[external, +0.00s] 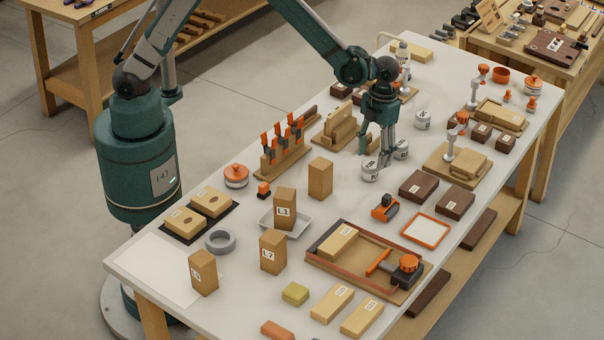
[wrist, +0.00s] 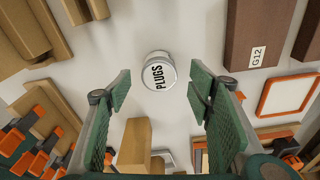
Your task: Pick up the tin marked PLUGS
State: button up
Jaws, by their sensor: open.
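The PLUGS tin (wrist: 159,72) is a small round white tin with black lettering, upright on the bench in the wrist view. It lies just beyond my fingertips, between their lines and touching neither. My gripper (wrist: 160,92) is open, with nothing between its green fingers. In the external view my gripper (external: 377,148) points down close above small pale tins.
A dark G12 block (wrist: 253,35) lies right of the tin, with an orange-rimmed tray (wrist: 289,95) nearby. A tall wooden block (external: 320,178) and an orange-handled tool rack (external: 282,150) stand to the left. A third tin (external: 423,119) is farther back. Bare bench surrounds the PLUGS tin.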

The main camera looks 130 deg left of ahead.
aim_at(371, 164)
jog(key=shift+s+d+f+b, duration=0.1)
jog(key=shift+d+f+b, duration=0.15)
jog(key=shift+f, duration=1.05)
jog(key=shift+s+d+f+b, duration=0.1)
jog(key=shift+d+f+b, duration=0.1)
jog(key=shift+f, duration=1.05)
jog(key=c, duration=1)
